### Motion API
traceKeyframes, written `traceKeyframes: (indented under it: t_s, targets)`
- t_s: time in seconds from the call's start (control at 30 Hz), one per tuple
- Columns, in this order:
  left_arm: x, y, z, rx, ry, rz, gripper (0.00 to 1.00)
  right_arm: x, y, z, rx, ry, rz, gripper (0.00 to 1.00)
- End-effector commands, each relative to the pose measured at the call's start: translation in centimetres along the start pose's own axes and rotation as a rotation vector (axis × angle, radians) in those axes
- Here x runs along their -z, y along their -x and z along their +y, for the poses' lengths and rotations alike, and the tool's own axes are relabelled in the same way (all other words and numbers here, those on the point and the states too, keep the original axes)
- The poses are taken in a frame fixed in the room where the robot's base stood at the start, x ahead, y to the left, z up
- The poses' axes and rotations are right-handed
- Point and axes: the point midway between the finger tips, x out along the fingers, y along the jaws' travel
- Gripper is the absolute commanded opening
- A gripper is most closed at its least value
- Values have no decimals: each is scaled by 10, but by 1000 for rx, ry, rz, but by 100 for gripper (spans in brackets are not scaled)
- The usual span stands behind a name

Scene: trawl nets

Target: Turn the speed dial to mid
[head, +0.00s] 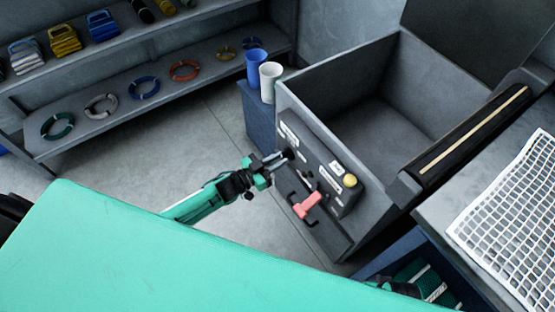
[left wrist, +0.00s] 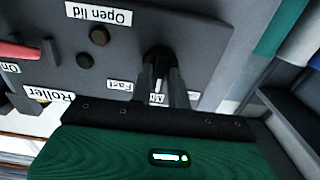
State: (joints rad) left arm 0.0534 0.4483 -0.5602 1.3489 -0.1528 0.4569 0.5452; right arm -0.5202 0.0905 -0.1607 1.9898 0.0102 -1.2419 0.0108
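The speed dial (left wrist: 158,58) is a black knob on the grey panel of the machine. In the left wrist view, labels lie around it: "Fast" (left wrist: 122,86) to its left, and one partly covered by the fingers, apparently "Mid" (left wrist: 157,99), below it. A pale pointer line shows between the fingers, towards the covered label. My left gripper (left wrist: 162,78) has its two fingers on either side of the dial and seems shut on it. In the head view, my left gripper (head: 281,158) reaches the panel's upper left.
The panel carries a red lever (head: 307,205), a yellow button (head: 350,181) and an "Open lid" label (left wrist: 98,14). The machine's open bin (head: 300,95) lies behind. Blue and white cups (head: 271,82) stand left. A white grid (head: 510,215) lies right. A teal surface (head: 150,250) fills the front.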

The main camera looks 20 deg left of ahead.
Motion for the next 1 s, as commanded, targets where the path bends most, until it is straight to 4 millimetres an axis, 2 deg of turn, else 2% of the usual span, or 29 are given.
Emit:
traceKeyframes:
  t_s: [0.03,0.07,0.33,0.47,0.57,1.0]
  targets:
    - [-1,0,0,0,0,-1,28,0,0,0,0,0,0,36]
    - [0,0,0,0,0,-1,34,0,0,0,0,0,0,36]
    - [0,0,0,0,-1,0,35,0,0,0,0,0,0,36]
    - [0,7,0,0,0,-1,35,0,1,0,0,0,0,36]
    - [-1,22,0,1,0,-3,35,0,1,0,0,0,1,36]
    - [-1,113,0,0,0,-2,35,-2,-3,0,0,1,-6,36]
